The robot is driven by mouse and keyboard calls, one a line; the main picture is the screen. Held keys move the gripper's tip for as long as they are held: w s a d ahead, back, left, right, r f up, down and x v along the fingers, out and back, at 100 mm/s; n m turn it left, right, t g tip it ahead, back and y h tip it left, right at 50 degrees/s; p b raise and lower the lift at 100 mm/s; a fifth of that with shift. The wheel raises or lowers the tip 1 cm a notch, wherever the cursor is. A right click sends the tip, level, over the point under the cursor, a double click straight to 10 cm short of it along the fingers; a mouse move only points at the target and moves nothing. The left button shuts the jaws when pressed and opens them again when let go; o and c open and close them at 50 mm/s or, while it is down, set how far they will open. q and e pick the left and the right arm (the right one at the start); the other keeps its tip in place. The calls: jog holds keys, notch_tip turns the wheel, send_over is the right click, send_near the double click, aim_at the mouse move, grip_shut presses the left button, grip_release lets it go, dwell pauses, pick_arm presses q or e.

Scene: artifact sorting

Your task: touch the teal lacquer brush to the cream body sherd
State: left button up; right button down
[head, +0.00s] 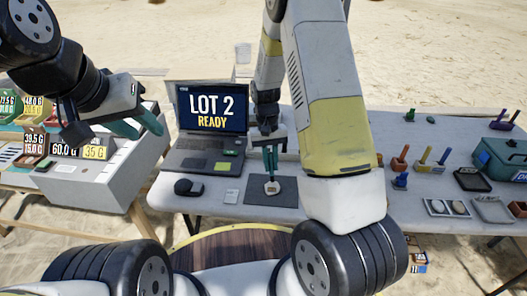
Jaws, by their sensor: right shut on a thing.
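The cream body sherd (272,187) lies on a dark mat (285,191) in the middle of the table. My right gripper (270,173) points down just above the sherd and is shut on a slim teal thing, apparently the teal lacquer brush. The gripper's own fingers are also teal, so the brush is hard to make out. I cannot tell whether the tip touches the sherd. My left gripper (142,127) is open and empty, raised near the grey box at the left.
A laptop (208,160) reading "LOT 2 READY" stands behind the mat. A dark rounded device (188,187) and a pale card (232,196) lie left of it. Coloured holders (422,160), trays (447,207) and a teal case (500,160) occupy the right side.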

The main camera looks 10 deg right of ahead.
aim_at(271, 154)
jog(key=shift+r, duration=1.9)
